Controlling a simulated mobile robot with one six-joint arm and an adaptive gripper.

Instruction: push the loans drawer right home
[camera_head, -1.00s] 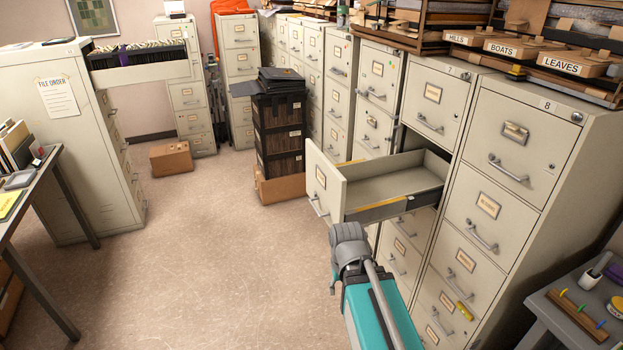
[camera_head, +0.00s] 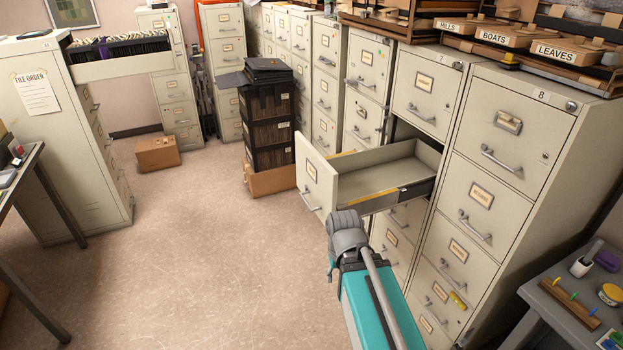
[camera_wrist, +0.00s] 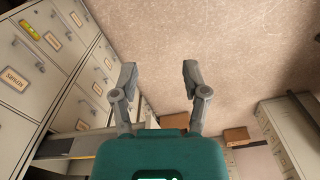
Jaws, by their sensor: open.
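One drawer (camera_head: 385,178) stands far out of the cabinet numbered 7, second from the top. It looks empty inside. Its cream front (camera_head: 312,178) has a label too small to read and a metal handle, so I cannot confirm it is the loans drawer. In the wrist view the open drawer (camera_wrist: 72,146) appears at lower left. My gripper (camera_wrist: 160,85) is open, its two grey fingers spread with nothing between the tips. The fingers do not show clearly in the head view, where my arm reaches up below the drawer front. I see no contact with the drawer.
Cabinet 8 (camera_head: 510,150) stands shut to the right. A side table (camera_head: 560,310) is at lower right. The floor (camera_head: 200,250) left of the drawer is clear.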

